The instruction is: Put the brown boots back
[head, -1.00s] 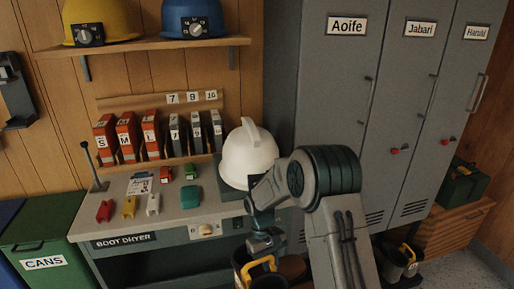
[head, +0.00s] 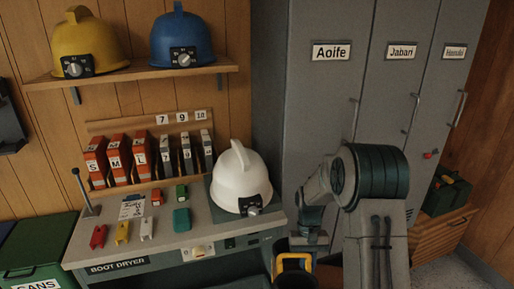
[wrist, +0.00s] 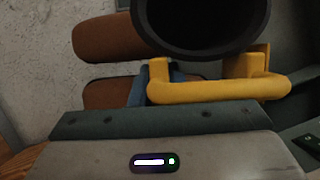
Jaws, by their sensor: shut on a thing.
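My gripper (head: 303,246) is low in front of the boot dryer's right end, shut on the yellow carrying handle (head: 294,259) of the boots. In the wrist view the handle (wrist: 215,90) lies across the front of the gripper body, beside a dark round boot opening (wrist: 205,20). The brown boot toes (wrist: 110,38) point left, one above the other in that picture. In the head view only the dark top of the boots (head: 292,277) shows; their lower parts are cut off by the picture edge. The fingertips are mostly hidden.
The boot dryer (head: 120,267) has a counter with a white helmet (head: 241,178), binders (head: 118,157) and small coloured items. Grey lockers (head: 325,95) stand behind my arm. A green bin (head: 40,245) is at left, and a green box (head: 447,193) on a wooden unit at right.

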